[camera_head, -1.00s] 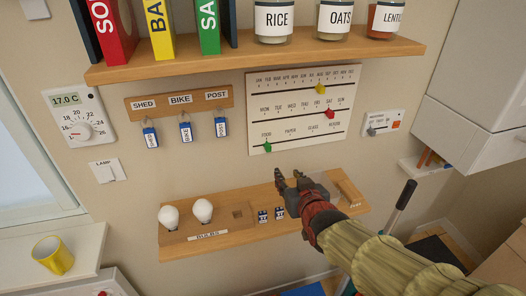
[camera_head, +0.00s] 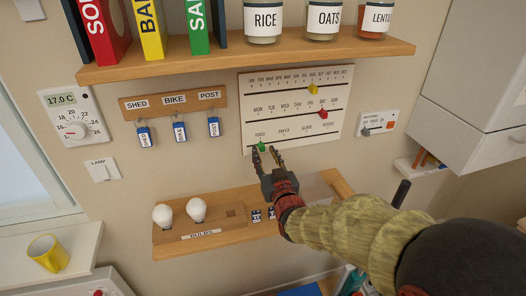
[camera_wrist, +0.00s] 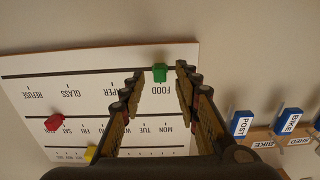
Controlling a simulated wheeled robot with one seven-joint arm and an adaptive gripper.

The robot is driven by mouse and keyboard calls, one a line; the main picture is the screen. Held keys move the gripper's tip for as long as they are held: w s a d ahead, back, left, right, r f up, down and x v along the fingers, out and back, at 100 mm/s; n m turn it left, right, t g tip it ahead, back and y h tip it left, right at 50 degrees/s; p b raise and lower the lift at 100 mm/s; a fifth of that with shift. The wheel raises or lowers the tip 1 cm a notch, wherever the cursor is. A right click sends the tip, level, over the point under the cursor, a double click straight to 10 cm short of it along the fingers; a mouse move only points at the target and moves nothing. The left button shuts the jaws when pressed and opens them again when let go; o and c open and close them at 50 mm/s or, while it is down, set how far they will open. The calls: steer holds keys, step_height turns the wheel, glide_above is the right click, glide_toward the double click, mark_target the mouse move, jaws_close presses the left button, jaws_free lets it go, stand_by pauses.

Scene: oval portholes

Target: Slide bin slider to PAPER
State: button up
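The white slider board (camera_head: 295,100) hangs on the wall with three slotted rows. The bottom row is the bin row, with FOOD, PAPER, GLASS and a fourth label that reads REFUSE in the wrist view. The green bin slider (camera_head: 262,147) sits at FOOD, at the row's left end. My gripper (camera_head: 266,152) is just below and in front of it, fingers pointing up at the board. In the wrist view, the green slider (camera_wrist: 160,73) shows between the tips of my open gripper (camera_wrist: 158,80). No clear contact shows. The PAPER label (camera_wrist: 113,87) is partly hidden by a finger.
A yellow slider (camera_head: 313,89) and a red slider (camera_head: 323,113) sit on the upper rows. Key tags (camera_head: 180,132) hang left of the board. A shelf with jars (camera_head: 250,58) is above, and a shelf with bulbs (camera_head: 225,240) below. A small switch panel (camera_head: 378,123) is right.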

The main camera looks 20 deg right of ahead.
steer(key=shift+w, duration=1.05)
steer(key=shift+c, duration=1)
jaws_close()
